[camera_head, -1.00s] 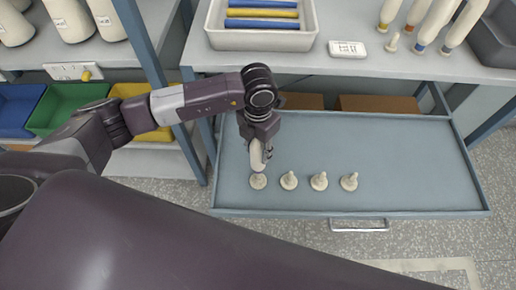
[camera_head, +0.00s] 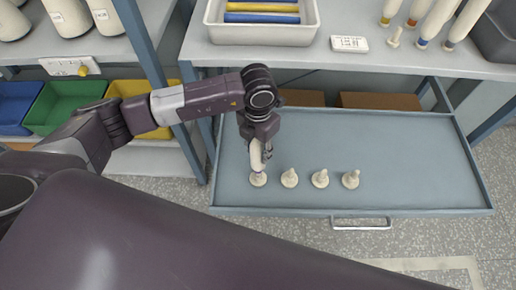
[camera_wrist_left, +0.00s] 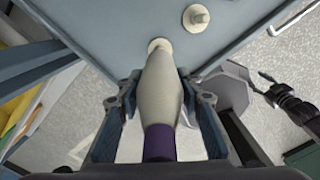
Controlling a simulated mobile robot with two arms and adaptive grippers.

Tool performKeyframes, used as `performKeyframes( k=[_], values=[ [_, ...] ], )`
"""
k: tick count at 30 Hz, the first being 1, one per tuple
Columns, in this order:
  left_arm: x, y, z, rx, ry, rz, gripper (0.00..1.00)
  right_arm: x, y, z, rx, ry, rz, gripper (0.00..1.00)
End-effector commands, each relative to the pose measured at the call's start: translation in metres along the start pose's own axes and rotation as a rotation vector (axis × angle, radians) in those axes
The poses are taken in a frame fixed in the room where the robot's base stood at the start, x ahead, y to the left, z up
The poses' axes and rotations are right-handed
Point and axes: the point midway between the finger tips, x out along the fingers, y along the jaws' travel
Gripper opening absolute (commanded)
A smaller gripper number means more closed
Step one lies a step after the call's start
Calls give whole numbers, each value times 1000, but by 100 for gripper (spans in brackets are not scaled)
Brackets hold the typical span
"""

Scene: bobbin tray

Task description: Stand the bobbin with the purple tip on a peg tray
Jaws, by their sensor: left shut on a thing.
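The bobbin (camera_head: 256,157) is pale and held upright in my left gripper (camera_head: 262,150) over the leftmost peg (camera_head: 258,180) of the blue-grey peg tray (camera_head: 400,165). In the left wrist view the bobbin's body (camera_wrist_left: 158,85) lies between the two fingers, with its purple tip (camera_wrist_left: 160,143) toward the camera. Its far end overlaps the round base of a peg (camera_wrist_left: 160,44). I cannot tell whether it rests on the peg. Several pegs stand in a row on the tray. A dark jointed shape at the right of the left wrist view may be my right gripper.
Three bare pegs, such as the one next to the bobbin (camera_head: 290,178), stand to the right. A bench above holds a white bin (camera_head: 262,40), a label plate (camera_head: 348,44) and other bobbins (camera_head: 436,22). A blue shelf post (camera_head: 165,75) is left of the tray.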

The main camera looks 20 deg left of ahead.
Motion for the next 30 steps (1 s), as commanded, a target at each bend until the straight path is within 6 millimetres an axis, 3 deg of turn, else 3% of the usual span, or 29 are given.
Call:
performKeyframes(
  k=[30],
  values=[
    [33,0,0,0,0,0,7,28,4,1,4,2,6,40]
  ],
)
